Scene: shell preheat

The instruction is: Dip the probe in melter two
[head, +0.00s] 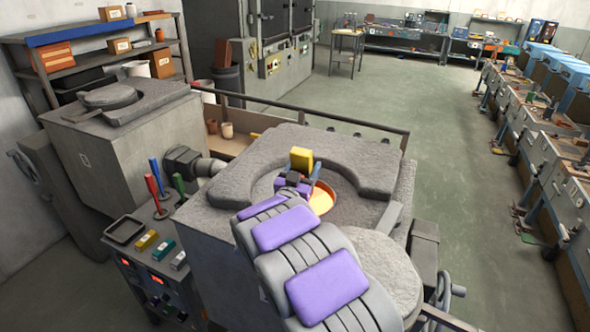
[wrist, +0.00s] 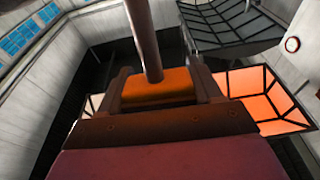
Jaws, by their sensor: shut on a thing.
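My gripper (head: 298,181) is over the opening of the middle melter (head: 262,150), shut on a yellow block-shaped handle (head: 301,157), which I take to be the probe's. In the wrist view the handle (wrist: 158,87) sits between the fingers, lit orange, and a rod (wrist: 143,40) runs from it. In the head view my arm hides the rod, so I cannot tell whether its tip touches the glowing orange melt (head: 321,203). A second melter (head: 130,140) at the left has its round lid (head: 110,96) on. I cannot read a number on either melter.
A round grey lid (head: 375,270) lies right of the opening. A console (head: 150,275) at lower left holds red (head: 153,187), blue (head: 155,172) and green (head: 179,184) upright handles. A rail (head: 300,108) runs behind the melter. The floor at right (head: 475,200) is clear.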

